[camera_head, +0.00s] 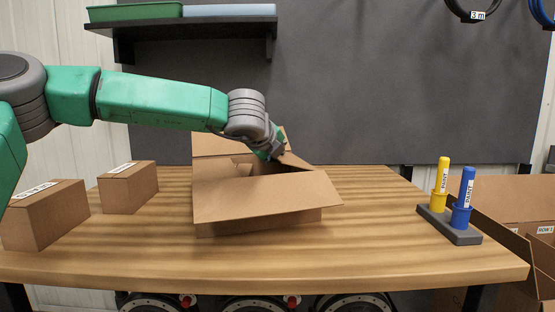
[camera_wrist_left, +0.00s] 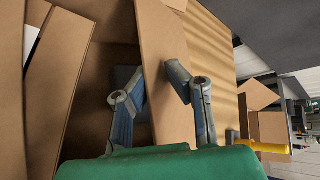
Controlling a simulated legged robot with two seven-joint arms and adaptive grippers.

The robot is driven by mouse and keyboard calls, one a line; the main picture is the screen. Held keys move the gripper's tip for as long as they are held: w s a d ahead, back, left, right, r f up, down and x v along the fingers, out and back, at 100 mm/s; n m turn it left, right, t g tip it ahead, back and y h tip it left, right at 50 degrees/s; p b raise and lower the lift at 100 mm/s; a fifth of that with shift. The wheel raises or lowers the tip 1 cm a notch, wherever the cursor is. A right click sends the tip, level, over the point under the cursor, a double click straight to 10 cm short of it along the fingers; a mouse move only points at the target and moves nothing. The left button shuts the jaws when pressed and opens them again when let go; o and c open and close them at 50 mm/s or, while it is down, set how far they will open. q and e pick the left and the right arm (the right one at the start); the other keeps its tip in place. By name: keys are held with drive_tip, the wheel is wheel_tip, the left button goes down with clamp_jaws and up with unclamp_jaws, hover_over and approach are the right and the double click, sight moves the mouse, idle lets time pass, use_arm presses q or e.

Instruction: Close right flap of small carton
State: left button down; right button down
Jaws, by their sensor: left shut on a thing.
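The small open carton (camera_head: 265,226) stands in the middle of the wooden table. Its front flap (camera_head: 262,198) hangs outward toward me, and its back flap (camera_head: 220,145) stands up. Its right flap (camera_head: 297,163) is raised and tilted at the right side. My left gripper (camera_head: 273,153) reaches over the carton from the left to this flap. In the left wrist view, the fingers of my left gripper (camera_wrist_left: 158,73) are on either side of the right flap (camera_wrist_left: 163,35), shut on it. The open inside of the carton (camera_wrist_left: 98,85) shows beside it. My right gripper is not in view.
Two closed boxes (camera_head: 45,212) (camera_head: 128,188) stand at the left. A holder (camera_head: 448,226) with a yellow marker (camera_head: 441,178) and a blue marker (camera_head: 466,188) stands at the right. A larger open carton (camera_head: 515,205) is beyond the right edge. The table front is clear.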

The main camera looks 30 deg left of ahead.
use_arm(q)
drive_tip(key=shift+s+a+f+b, duration=0.15)
drive_tip(key=shift+f+b, duration=0.1)
drive_tip(key=shift+f, duration=0.5)
drive_tip(key=shift+s+d+f+b, duration=0.1)
drive_tip(key=shift+f+b, duration=0.15)
drive_tip(key=shift+f, duration=0.5)
drive_tip(key=shift+a, duration=0.1)
drive_tip(key=c, duration=1.8)
unclamp_jaws()
drive_tip(key=shift+o, duration=0.2)
drive_tip(key=shift+w, duration=0.15)
drive_tip(key=shift+r, duration=0.1)
